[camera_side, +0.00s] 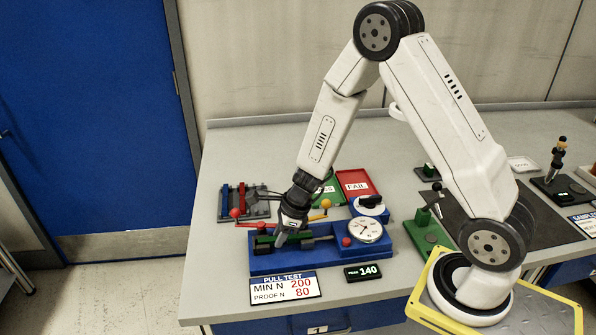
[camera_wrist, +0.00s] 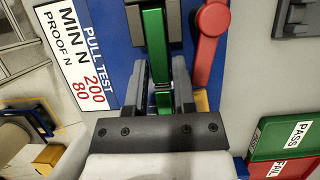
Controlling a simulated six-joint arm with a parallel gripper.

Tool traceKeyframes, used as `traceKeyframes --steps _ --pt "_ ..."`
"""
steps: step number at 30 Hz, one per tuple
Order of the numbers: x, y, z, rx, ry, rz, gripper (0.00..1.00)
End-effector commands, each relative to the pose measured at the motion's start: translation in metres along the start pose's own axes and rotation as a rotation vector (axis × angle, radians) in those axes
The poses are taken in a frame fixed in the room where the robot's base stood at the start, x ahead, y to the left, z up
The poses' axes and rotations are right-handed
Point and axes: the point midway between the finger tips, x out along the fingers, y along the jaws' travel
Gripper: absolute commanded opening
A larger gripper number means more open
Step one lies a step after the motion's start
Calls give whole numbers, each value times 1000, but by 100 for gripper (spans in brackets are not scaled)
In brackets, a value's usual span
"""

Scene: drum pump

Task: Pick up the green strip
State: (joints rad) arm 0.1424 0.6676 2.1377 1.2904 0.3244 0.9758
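The green strip (camera_wrist: 154,45) lies in the blue pull-test fixture (camera_wrist: 115,25), with its upper end in a dark clamp block. A lower green piece (camera_wrist: 163,99) shows between my fingers in the wrist view; I cannot tell if it is the same strip. My gripper (camera_wrist: 162,75) has a finger on each side of the green, but whether they press on it is unclear. In the side view my gripper (camera_side: 281,238) is low over the fixture (camera_side: 270,263), and a bit of green (camera_side: 264,240) shows to its left.
A red-knobbed lever (camera_side: 236,213) and a yellow-knobbed lever (camera_side: 325,204) stand close to my gripper. A dial gauge (camera_side: 366,229) is at right. A red FAIL tray (camera_side: 356,185) and a green PASS tray (camera_side: 329,190) lie behind. A rack (camera_side: 258,208) stands at back left.

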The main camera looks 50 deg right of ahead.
Motion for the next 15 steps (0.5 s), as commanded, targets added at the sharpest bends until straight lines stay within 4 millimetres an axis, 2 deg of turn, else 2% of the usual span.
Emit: traceKeyframes --steps 9,10,12,13,15 --pt "0 0 0 0 0 0 32" --pt "0 0 0 0 0 0 29" --pt "0 0 0 0 0 0 7" --pt "0 0 0 0 0 0 0" --pt "0 0 0 0 0 0 0"
